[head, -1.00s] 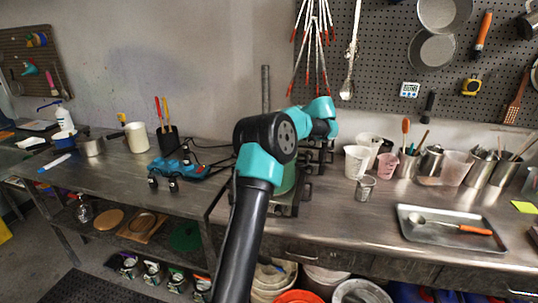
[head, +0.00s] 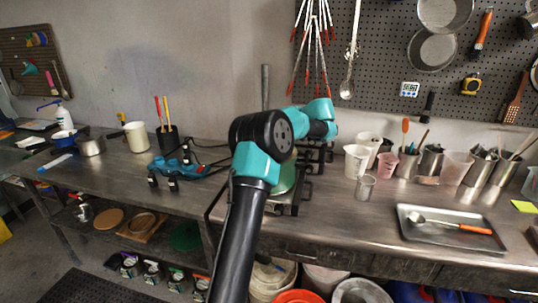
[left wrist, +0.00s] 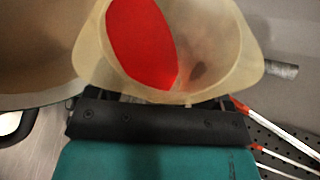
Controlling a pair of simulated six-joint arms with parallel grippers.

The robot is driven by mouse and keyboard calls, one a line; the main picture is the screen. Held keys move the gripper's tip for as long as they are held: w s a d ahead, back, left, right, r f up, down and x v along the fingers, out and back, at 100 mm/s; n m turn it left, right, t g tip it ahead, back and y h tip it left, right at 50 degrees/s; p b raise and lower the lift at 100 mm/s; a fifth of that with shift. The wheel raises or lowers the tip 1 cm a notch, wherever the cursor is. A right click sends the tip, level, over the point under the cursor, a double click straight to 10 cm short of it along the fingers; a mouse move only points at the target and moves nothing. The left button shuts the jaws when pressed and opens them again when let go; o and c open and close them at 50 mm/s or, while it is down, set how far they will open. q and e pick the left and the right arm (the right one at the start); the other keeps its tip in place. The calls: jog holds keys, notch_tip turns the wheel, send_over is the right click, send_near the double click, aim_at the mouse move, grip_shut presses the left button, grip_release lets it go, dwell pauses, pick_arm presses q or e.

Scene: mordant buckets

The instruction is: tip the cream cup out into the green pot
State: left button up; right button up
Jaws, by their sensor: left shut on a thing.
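My left gripper (left wrist: 160,105) is shut on the cream cup (left wrist: 235,60), at the middle of the left wrist view. The cup is tipped well over, and red contents (left wrist: 143,42) show inside along its lower side. A large round vessel (left wrist: 35,55), apparently the pot, is beside the cup at the left of that view. In the head view the green pot (head: 287,178) stands on the burner, partly hidden behind my left arm. The cup and the left fingertips are hidden there. I cannot tell whether anything is pouring out. My right gripper is not in view.
A clear beaker (head: 365,187), a white cup (head: 356,161) and several tool-filled containers stand right of the burner. A metal tray (head: 420,240) holds an orange-handled spoon. A blue device (head: 172,166) lies left of the burner. Thermometers hang behind.

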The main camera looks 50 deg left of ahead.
pick_arm(q)
jog(key=shift+s+r+n+t+y+p, duration=0.15)
jog(key=shift+r+n+t+y+p, duration=0.15)
jog(key=shift+r+n+t+p, duration=0.15)
dwell(1.5)
